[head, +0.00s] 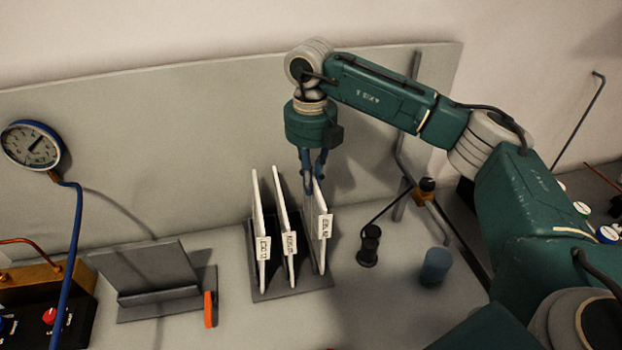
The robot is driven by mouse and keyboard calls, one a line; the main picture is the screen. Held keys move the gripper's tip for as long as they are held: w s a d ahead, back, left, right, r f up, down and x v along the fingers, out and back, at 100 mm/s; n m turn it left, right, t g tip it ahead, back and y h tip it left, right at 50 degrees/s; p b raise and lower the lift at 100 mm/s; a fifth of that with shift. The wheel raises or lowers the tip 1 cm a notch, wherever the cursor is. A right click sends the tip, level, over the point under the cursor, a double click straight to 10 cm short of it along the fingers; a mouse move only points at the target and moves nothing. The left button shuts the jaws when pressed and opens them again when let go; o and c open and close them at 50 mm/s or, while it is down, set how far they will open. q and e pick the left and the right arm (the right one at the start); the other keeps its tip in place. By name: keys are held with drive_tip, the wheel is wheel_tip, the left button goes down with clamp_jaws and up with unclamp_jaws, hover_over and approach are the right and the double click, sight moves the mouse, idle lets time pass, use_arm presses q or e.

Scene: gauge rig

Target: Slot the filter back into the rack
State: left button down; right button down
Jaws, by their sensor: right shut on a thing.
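A dark grey rack (291,291) stands on the bench near the middle of the head view. Two white, thin, labelled filters (263,220) (286,220) stand upright in it, left and centre. My right gripper (313,187) points down over the rack's right side and is shut on the top edge of a third white filter (321,250), which has a label on its front edge. This filter is upright and lines up with the rack's right side. I cannot tell whether its bottom is seated in the slot. My left gripper is not in view.
A grey angled stand (150,285) and an orange piece (209,309) are left of the rack. A black knobbed fitting (369,246) and a blue-grey cup (436,266) are right. A gauge (33,146) with a blue hose is far left. A grey panel (150,130) stands behind.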

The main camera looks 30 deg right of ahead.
drive_tip(key=shift+f+b, duration=1.1)
drive_tip(key=shift+f, duration=0.6)
drive_tip(key=c, duration=1.7)
unclamp_jaws()
wheel_tip(320, 180, up, 12)
drive_tip(key=shift+r, duration=0.1)
